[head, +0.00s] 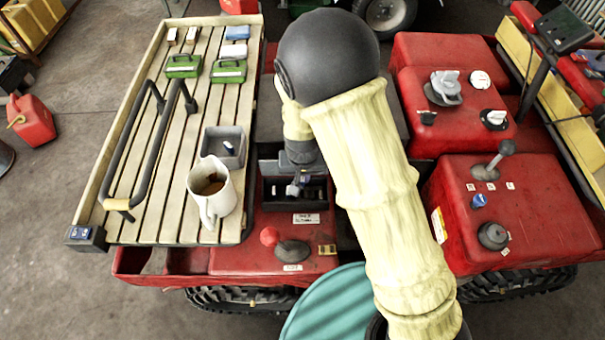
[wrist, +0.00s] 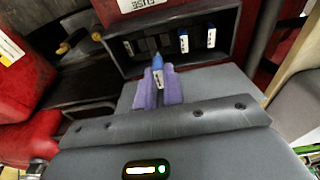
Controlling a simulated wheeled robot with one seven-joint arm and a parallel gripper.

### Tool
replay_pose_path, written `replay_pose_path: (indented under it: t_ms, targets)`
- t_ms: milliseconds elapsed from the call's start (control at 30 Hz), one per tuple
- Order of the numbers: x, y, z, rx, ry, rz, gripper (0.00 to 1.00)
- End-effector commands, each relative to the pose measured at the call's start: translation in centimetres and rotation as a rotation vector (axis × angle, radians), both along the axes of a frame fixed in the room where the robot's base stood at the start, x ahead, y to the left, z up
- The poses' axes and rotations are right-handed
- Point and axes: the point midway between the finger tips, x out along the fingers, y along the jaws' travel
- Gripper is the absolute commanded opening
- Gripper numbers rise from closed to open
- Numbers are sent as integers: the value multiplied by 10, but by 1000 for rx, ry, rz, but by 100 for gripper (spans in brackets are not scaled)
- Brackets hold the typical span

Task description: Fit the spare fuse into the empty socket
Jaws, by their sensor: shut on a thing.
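My gripper (wrist: 158,90) has purple fingers and is shut on a fuse (wrist: 157,70) with a blue end and a white label. The fuse points toward the open dark fuse box (wrist: 228,14). In the head view the box (head: 267,200) is low in the middle, and my gripper (head: 294,188) is at it, partly hidden by my arm. In the wrist view, fuses with white labels (wrist: 211,38) stand in the right part of the box. The held fuse's tip shows in front of the row; I cannot tell whether it touches a socket. The empty socket is not clearly visible.
A slatted rack (head: 150,170) on the left bears a white mug (head: 222,203), a grey bin (head: 210,145) with a small item inside, and green cases (head: 228,72). A red-knobbed lever (head: 270,237) stands in front of the box. Red panels with knobs (head: 515,200) are at right.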

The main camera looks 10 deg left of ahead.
Motion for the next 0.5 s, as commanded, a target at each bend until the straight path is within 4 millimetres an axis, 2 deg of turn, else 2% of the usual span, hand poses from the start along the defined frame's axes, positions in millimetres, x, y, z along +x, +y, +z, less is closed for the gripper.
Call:
replay_pose_path:
  t_ms: [33,200,500]
  targets:
    - [0,0,-9,0,0,0,0]
    - [0,0,-23,0,0,0,0]
    - [0,0,-40,0,0,1,0]
